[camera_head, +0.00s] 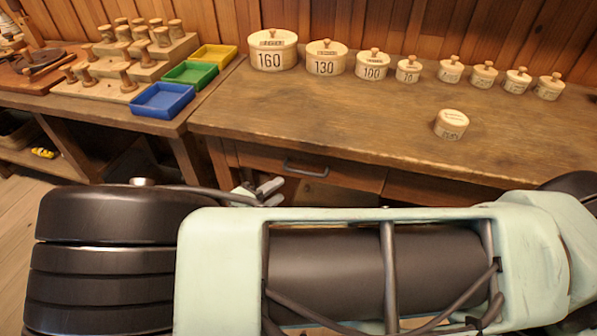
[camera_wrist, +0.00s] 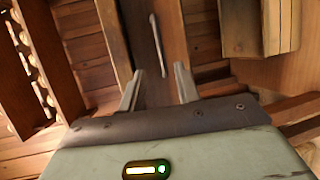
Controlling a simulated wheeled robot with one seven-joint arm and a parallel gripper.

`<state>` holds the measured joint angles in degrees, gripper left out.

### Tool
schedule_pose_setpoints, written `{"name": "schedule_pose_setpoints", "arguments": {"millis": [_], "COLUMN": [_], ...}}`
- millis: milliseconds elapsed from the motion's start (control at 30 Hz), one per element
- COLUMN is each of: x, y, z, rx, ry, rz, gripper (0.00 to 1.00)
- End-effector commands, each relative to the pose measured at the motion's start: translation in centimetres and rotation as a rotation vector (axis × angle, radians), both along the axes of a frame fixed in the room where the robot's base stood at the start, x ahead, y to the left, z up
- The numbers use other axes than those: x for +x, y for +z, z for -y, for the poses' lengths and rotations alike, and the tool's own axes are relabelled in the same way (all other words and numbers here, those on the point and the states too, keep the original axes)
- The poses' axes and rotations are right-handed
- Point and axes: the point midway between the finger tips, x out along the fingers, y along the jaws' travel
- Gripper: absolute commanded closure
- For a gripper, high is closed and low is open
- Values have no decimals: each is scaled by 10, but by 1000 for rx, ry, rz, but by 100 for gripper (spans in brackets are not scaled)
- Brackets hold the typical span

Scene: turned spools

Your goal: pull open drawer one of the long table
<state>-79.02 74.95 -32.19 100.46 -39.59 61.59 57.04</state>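The long table (camera_head: 400,130) has a dark wooden drawer front (camera_head: 350,175) under its top, and it looks closed. I cannot read a number on it. A grey bar handle (camera_head: 305,170) is fixed to this front. My gripper (camera_head: 275,188) is left of and a little below the handle in the head view. In the wrist view the gripper (camera_wrist: 158,70) is open and empty, its two fingers apart. The handle (camera_wrist: 157,45) shows beyond the fingers, and its lower end appears between the tips. I see no clear contact.
Lidded round boxes (camera_head: 272,50) line the table's back, and one small box (camera_head: 451,124) stands nearer the front. A side table at left holds blue (camera_head: 162,100), green and yellow trays and wooden spools. My arm hides much of the table's lower front.

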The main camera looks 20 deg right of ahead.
Motion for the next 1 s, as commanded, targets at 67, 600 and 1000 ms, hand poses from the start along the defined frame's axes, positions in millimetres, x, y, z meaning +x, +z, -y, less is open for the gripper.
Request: {"name": "schedule_pose_setpoints", "arguments": {"millis": [67,600,1000], "x": [8,48,49], "y": [-2,-18,-19], "z": [16,80,82], "rx": [-3,1,2], "ry": [-5,-1,0], "rz": [0,-1,-1], "gripper": [67,67,92]}}
